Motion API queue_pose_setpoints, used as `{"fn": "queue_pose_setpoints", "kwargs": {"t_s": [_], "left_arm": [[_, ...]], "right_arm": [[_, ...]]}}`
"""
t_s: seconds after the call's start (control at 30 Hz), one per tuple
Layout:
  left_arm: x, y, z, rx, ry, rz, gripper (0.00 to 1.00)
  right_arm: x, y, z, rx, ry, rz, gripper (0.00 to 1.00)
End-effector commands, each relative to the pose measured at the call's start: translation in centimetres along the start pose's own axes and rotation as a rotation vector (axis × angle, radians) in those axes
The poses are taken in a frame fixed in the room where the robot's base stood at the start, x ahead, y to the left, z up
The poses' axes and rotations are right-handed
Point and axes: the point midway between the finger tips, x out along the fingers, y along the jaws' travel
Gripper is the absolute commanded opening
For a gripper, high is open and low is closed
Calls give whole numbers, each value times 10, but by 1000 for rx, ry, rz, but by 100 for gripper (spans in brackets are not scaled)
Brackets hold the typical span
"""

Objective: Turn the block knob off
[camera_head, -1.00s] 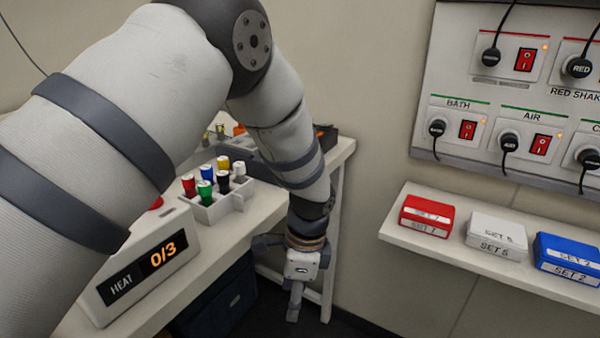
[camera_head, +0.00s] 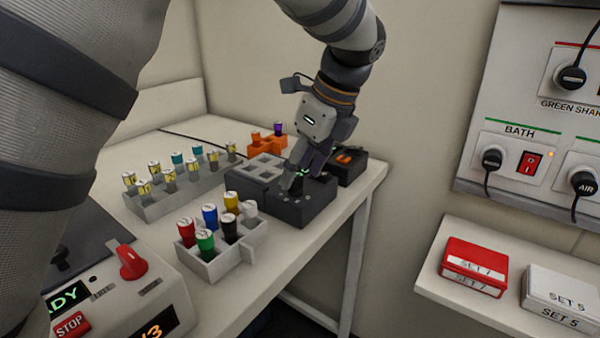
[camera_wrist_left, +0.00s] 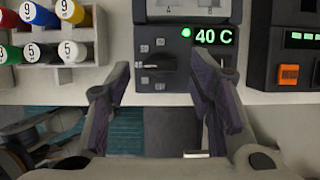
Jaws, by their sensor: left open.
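The dark grey block heater (camera_head: 297,212) stands on the bench near its right end, with a pale block behind its front part. In the left wrist view its front (camera_wrist_left: 178,82) shows a green "40 C" display and a green light. A dark knob (camera_wrist_left: 160,64) sits among small marked buttons left of the display; its exact setting is hard to read. My left gripper (camera_head: 304,176) is over the heater, fingers pointing down. In the left wrist view the gripper (camera_wrist_left: 160,76) is open, fingers apart on either side of the knob area, holding nothing. My right gripper is out of view.
A white rack (camera_head: 207,265) of coloured-cap bottles stands left of the heater. A longer vial rack (camera_head: 150,208) and an orange rack (camera_head: 268,146) are behind. A dark device with an orange button (camera_head: 350,168) is close right. A red-knobbed machine (camera_head: 170,300) is in front.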

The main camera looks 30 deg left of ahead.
Motion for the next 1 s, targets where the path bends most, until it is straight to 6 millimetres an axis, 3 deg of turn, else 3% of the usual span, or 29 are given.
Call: {"fn": "queue_pose_setpoints", "kwargs": {"t_s": [0.13, 0.4, 0.43, 0.63, 1.0], "left_arm": [[17, 0, 0, 0, 1, 0, 48], [21, 0, 0, 0, 0, -2, 48], [21, 0, 0, 0, 1, -2, 46], [20, 0, 0, 0, 0, -1, 1], [21, -1, 0, -43, -1, 18, 0]], "right_arm": [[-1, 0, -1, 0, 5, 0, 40], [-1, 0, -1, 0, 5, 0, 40], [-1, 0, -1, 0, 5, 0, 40], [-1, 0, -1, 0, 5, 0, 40], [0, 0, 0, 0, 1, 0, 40]]}}
